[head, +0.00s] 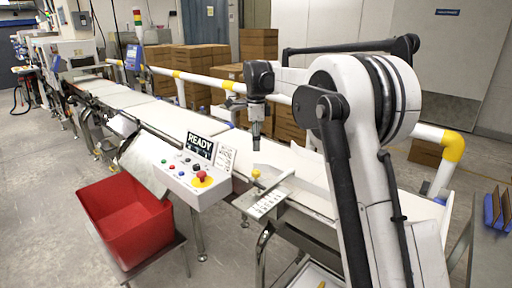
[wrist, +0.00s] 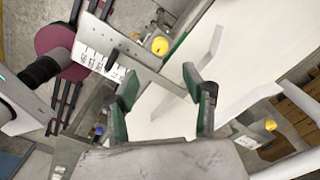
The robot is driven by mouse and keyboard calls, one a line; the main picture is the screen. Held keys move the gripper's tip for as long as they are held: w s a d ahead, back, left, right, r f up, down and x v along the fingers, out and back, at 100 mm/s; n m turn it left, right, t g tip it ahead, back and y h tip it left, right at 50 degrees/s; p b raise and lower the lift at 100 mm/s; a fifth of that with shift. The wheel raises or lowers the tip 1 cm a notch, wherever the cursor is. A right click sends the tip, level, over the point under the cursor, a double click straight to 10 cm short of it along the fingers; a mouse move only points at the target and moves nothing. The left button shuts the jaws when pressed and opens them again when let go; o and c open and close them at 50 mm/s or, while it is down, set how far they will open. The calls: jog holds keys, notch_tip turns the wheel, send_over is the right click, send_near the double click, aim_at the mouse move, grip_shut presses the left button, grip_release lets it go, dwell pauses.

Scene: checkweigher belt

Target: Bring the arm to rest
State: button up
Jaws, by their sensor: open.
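My arm (head: 365,170) rises from the right foreground and bends over the checkweigher belt (head: 150,112). My gripper (head: 256,142) hangs pointing down above the near part of the belt, left of the arm's big white joint. In the wrist view my gripper (wrist: 160,88) is open, with its two green-and-dark fingers spread apart and nothing between them. The white belt surface (wrist: 215,65) shows below and beyond the fingers. A yellow knob (wrist: 160,45) and a scale plate (wrist: 100,62) lie past the left finger.
A control box (head: 190,178) with a READY sign and red button stands at the belt's near side. A red bin (head: 125,220) is at lower left. A white-and-yellow rail (head: 215,84) runs behind the belt, with cardboard boxes (head: 200,62) beyond. A blue tray (head: 497,212) is at far right.

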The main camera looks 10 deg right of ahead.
jog(key=s+r+n+t, duration=0.2)
jog(key=s+r+n, duration=0.25)
jog(key=s, duration=0.65)
jog(key=s+r+n+t, duration=0.1)
jog(key=s+r+n, duration=0.3)
jog(key=s, duration=0.7)
jog(key=s+f+n+t, duration=0.2)
jog(key=s+f+n, duration=0.3)
jog(key=s, duration=0.6)
jog(key=s+f+n+t, duration=0.2)
jog(key=s+f+n, duration=0.4)
jog(key=s, duration=0.6)
jog(key=shift+d+f+n, duration=0.15)
jog(key=shift+f+n, duration=0.1)
jog(key=shift+n, duration=0.1)
